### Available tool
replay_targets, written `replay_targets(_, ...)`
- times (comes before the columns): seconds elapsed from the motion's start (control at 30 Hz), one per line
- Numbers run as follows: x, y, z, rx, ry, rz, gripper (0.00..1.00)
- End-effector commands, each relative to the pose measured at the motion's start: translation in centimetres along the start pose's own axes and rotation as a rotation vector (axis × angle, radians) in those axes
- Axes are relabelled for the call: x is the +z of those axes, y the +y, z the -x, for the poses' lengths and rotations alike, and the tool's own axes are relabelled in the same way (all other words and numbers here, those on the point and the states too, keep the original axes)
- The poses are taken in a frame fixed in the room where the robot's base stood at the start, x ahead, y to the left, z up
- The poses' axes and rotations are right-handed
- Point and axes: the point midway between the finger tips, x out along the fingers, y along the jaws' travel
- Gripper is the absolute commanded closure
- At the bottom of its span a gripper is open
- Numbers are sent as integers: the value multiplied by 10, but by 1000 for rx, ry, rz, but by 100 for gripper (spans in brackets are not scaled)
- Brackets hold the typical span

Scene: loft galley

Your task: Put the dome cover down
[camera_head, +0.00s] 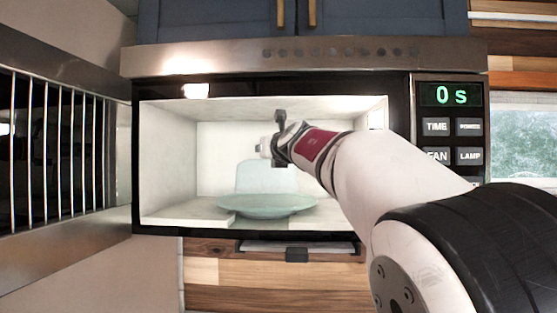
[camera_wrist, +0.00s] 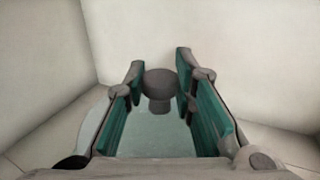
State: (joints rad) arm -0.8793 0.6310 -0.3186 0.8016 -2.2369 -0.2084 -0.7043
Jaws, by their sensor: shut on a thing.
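The dome cover (camera_head: 266,178) is a pale, translucent bluish dome inside the open microwave (camera_head: 160,150). It sits over or just above the round pale green turntable plate (camera_head: 266,207); I cannot tell whether its rim touches. My gripper (camera_head: 268,148) reaches into the cavity from the right, at the top of the dome. In the wrist view, the dome cover's dark round knob (camera_wrist: 160,84) is between the two teal-padded fingers of my gripper (camera_wrist: 160,90), which is shut on it. The dome's pale body shows below the knob. My gripper hides part of the dome's top.
The microwave's door (camera_head: 55,150) stands open at the left, with a barred inner face. The control panel (camera_head: 450,130) at the right reads "0 s". The cavity walls and ceiling are close around my gripper. Cabinets hang above and a wooden surface shows below.

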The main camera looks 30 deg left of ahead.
Motion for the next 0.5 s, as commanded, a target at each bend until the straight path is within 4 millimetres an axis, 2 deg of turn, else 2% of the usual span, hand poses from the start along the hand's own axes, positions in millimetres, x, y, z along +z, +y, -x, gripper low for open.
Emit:
replay_targets(0.1, -15, -2, -1, 0, 2, -4, 100)
replay_targets(0.2, -23, -2, -1, 0, 1, -1, 100)
replay_targets(0.5, -25, 1, 0, 0, 0, 1, 100)
